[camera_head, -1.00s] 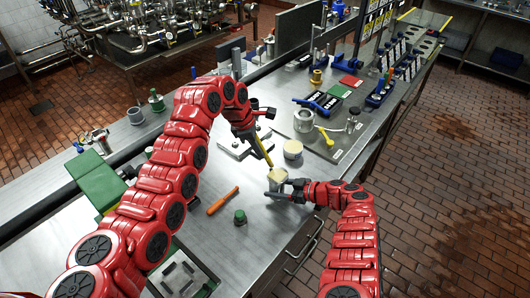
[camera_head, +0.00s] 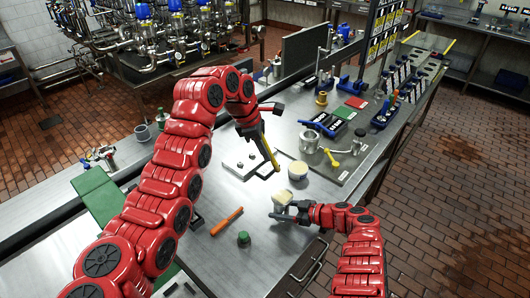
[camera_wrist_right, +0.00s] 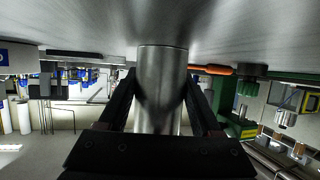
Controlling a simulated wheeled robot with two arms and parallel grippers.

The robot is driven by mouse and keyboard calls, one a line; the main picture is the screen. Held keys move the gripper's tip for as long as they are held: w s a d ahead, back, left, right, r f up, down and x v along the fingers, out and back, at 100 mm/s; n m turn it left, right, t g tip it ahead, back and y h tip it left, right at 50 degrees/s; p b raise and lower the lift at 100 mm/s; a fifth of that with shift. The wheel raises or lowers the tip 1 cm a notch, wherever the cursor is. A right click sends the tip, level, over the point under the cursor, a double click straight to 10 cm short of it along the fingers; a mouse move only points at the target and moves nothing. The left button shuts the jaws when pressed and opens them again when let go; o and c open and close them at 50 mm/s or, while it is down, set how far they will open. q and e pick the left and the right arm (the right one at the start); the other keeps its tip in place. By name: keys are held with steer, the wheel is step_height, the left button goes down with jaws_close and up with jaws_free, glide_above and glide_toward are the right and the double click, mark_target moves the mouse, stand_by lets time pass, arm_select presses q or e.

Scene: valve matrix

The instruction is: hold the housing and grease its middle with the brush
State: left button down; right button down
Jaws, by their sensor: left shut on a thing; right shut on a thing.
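My left gripper (camera_head: 259,138) is shut on a brush with a yellow handle (camera_head: 269,154). The brush slants down to the right, its lower end apart from the housing. My right gripper (camera_head: 287,212) is shut on the housing (camera_head: 282,198), which shows a pale top in the head view, low over the table. In the right wrist view the housing is a smooth metal cylinder (camera_wrist_right: 160,85) between the two dark fingers (camera_wrist_right: 160,110). The housing's middle is too small to make out in the head view. A round pot with a cream top (camera_head: 297,170) stands just beyond the housing.
An orange-handled tool (camera_head: 227,221) and a green-topped piece (camera_head: 244,239) lie left of the right gripper. A light plate with studs (camera_head: 242,163) is behind them. A metal cup (camera_head: 309,141) and yellow tool (camera_head: 331,158) sit on a dark mat farther right.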

jaws_free()
steer(key=shift+d, duration=0.1)
steer(key=v, duration=1)
steer(key=shift+s+d, duration=0.15)
steer(key=shift+d, duration=0.25)
steer(key=shift+s+d+r, duration=0.2)
steer(key=shift+d+r, duration=0.15)
steer(key=shift+d, duration=0.05)
